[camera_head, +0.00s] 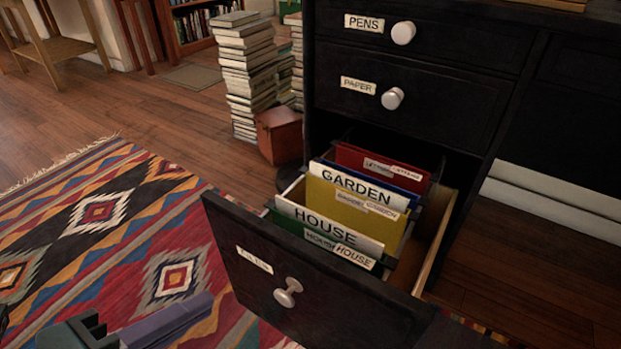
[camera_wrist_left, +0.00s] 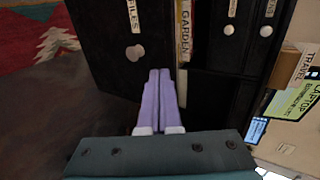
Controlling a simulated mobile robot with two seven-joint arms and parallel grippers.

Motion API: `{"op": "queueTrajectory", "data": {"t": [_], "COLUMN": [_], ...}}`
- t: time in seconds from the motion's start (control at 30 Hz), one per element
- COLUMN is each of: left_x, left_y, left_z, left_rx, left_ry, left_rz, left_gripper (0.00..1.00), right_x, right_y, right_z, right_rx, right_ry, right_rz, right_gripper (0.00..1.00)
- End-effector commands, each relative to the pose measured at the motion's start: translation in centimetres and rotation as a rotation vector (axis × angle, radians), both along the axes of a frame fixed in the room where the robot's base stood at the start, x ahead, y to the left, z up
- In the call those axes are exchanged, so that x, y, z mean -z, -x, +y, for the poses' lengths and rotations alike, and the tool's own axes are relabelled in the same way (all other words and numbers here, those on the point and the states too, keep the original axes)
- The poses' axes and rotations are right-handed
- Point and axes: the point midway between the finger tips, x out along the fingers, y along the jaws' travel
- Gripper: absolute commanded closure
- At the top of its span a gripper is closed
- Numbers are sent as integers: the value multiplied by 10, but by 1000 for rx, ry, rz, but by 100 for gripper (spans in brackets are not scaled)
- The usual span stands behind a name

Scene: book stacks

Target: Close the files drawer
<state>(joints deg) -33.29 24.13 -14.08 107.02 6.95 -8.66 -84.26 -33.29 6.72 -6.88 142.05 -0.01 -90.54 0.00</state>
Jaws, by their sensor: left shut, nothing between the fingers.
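The files drawer (camera_head: 320,300) is the bottom drawer of a black desk and stands pulled out. Its front has a pale label and a round silver knob (camera_head: 288,292). The label reads FILES in the left wrist view, where the drawer front (camera_wrist_left: 105,75) and knob (camera_wrist_left: 135,52) show. Folders marked GARDEN (camera_head: 358,187) and HOUSE (camera_head: 325,228) stand inside. My left gripper (camera_head: 208,302), with purple fingers, is low in front of the drawer, left of the knob. Its fingers (camera_wrist_left: 159,73) are shut and empty. My right gripper is not visible.
The paper drawer (camera_head: 415,98) and pens drawer (camera_head: 440,35) above are closed. A tall book stack (camera_head: 250,75) and a reddish-brown box (camera_head: 280,135) stand left of the desk. A patterned rug (camera_head: 90,240) covers the floor at left. Bare wood floor lies behind it.

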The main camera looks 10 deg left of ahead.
Motion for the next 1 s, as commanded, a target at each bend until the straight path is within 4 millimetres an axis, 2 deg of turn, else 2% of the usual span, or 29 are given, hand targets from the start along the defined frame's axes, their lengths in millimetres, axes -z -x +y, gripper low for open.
{"op": "queueTrajectory", "data": {"t": [0.17,0.57,0.8,1.0], "left_x": [11,55,51,49], "left_y": [-16,-83,-112,-118], "left_z": [-5,-30,-41,-43], "left_rx": [0,-1,-1,0], "left_ry": [1,3,1,-1], "left_rz": [-6,-4,-4,-1], "left_gripper": [100,100,100,100], "right_x": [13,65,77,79], "right_y": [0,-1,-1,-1], "right_z": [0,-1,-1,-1], "right_rx": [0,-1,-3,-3], "right_ry": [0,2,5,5], "right_rz": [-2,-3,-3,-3], "right_gripper": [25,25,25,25]}}
